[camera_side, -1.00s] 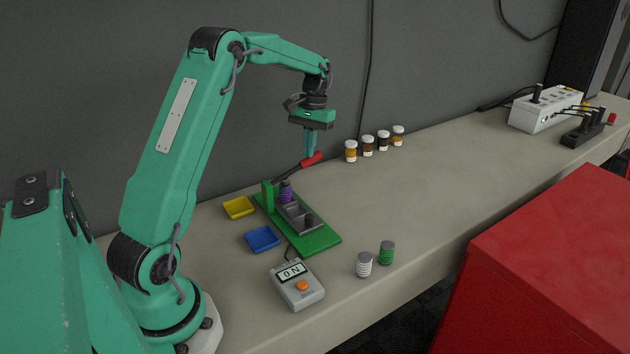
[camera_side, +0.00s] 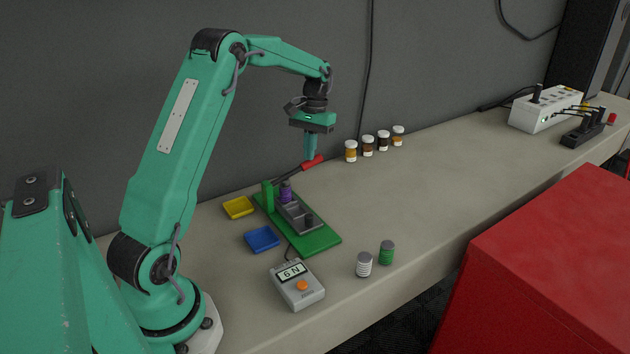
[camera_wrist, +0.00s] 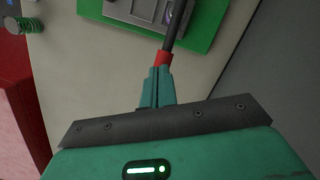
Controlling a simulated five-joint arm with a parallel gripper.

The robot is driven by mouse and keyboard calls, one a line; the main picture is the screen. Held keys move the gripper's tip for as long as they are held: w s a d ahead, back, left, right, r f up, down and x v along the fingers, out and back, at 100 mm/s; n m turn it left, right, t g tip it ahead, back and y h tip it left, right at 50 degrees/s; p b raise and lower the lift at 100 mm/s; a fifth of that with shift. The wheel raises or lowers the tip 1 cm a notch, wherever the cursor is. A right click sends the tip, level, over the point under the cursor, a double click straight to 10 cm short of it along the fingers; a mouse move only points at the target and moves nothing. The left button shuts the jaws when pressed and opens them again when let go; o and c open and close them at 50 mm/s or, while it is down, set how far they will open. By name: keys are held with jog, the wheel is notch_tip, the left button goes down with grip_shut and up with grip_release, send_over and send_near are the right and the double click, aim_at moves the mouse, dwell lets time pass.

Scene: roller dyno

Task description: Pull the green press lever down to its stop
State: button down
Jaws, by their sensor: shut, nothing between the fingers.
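The press stands on a green base plate (camera_side: 320,240) with a green post (camera_side: 267,195). Its lever is a dark rod (camera_side: 289,173) sloping up to the right, ending in a red grip (camera_side: 313,162). A purple part (camera_side: 286,193) sits beneath the rod. My gripper (camera_side: 309,157) is shut and empty, pointing down, with its tips at the top of the red grip, seemingly touching it. In the wrist view the shut fingertips (camera_wrist: 160,70) overlap the red grip (camera_wrist: 164,57), hiding part of it.
A grey force meter (camera_side: 298,286) stands in front of the press. A yellow tray (camera_side: 238,207) and a blue tray (camera_side: 262,240) lie left of it. Two small springs (camera_side: 364,264) stand at front right. Several jars (camera_side: 368,146) line the wall.

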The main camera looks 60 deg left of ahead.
jog(key=shift+f, duration=1.65)
dwell(0.6)
jog(key=shift+r, duration=0.1)
notch_tip(320, 180, up, 10)
dwell(1.5)
jog(key=shift+w+r, duration=0.1)
jog(key=shift+r, duration=0.05)
jog(key=s+d+r+m+t+y, duration=0.1)
jog(key=s+d+r+m+t, duration=0.1)
jog(key=s+d+r, duration=0.45)
jog(key=s+d+r+m+t, duration=0.1)
jog(key=s+d+r+t, duration=0.15)
jog(key=d, duration=0.65)
jog(key=s+d+f+m+t, duration=0.1)
jog(key=s+d+f, duration=0.1)
jog(key=s+d, duration=0.2)
jog(key=s+d+f+m+t, duration=0.2)
jog(key=s+d, duration=0.2)
jog(key=s, duration=0.5)
jog(key=shift+s+d+f, duration=0.3)
jog(key=shift+s+f, duration=0.05)
jog(key=shift+f, duration=0.05)
